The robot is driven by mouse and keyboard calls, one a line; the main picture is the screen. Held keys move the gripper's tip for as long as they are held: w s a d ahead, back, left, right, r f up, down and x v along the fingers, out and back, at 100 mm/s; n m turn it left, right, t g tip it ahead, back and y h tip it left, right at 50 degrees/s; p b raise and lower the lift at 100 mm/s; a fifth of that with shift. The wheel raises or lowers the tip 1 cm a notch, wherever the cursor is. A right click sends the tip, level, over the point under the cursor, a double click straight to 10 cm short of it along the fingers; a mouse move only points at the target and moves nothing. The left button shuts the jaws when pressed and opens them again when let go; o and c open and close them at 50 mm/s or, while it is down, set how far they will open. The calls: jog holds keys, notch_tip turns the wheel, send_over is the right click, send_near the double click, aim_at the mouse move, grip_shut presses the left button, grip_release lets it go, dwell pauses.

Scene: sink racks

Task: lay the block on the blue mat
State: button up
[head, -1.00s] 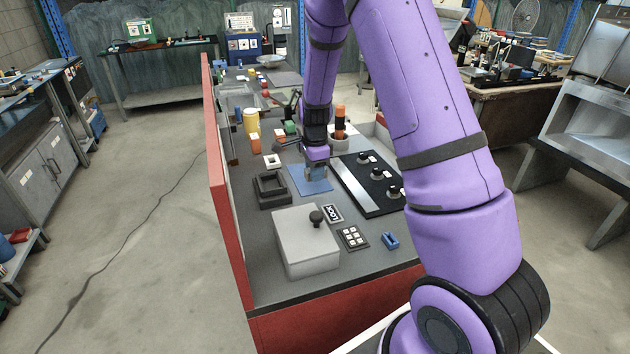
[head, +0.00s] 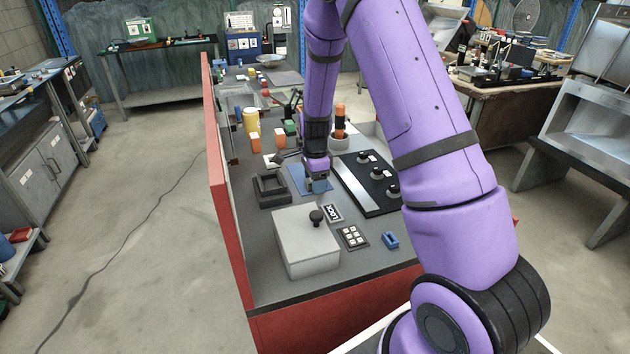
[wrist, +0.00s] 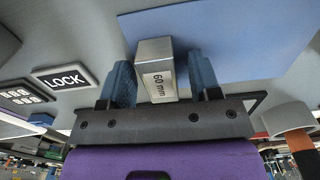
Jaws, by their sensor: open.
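The block (wrist: 155,62) is a pale grey upright piece marked "60 mm" in the wrist view. My gripper (wrist: 164,76) is open, with one blue finger on each side of the block; a narrow gap shows at the right finger. The blue mat (wrist: 225,35) lies behind the block and to its right. The block overlaps the mat's near left corner in this view; I cannot tell whether its base rests on the mat. In the head view my gripper (head: 318,184) is low at the front right part of the mat (head: 299,177), and the block cannot be made out.
A grey box with a black knob (head: 308,240) stands in front of the mat. A dark square frame (head: 270,189) is to the left, and a black panel with knobs (head: 367,185) to the right. A LOCK plate (head: 332,213) and keypad (head: 352,237) lie nearer.

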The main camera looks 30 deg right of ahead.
jog(key=s+a+r+n+t, duration=0.1)
jog(key=s+r+n, duration=0.1)
jog(key=r, duration=0.8)
jog(key=s+a+r+n, duration=0.1)
jog(key=s+r+n, duration=0.15)
jog(key=r, duration=0.75)
jog(key=s+a+r+n+t, duration=0.1)
jog(key=s+r+n, duration=0.3)
jog(key=s, duration=0.5)
jog(key=s+a+r+n+t, duration=0.1)
jog(key=s+a+r+n, duration=0.2)
jog(key=s, duration=0.6)
jog(key=s+a+r+n+t, duration=0.2)
jog(key=s+r+n, duration=0.4)
jog(key=s+n, duration=0.2)
jog(key=shift+s+a+r+n, duration=0.35)
jog(key=shift+s, duration=0.65)
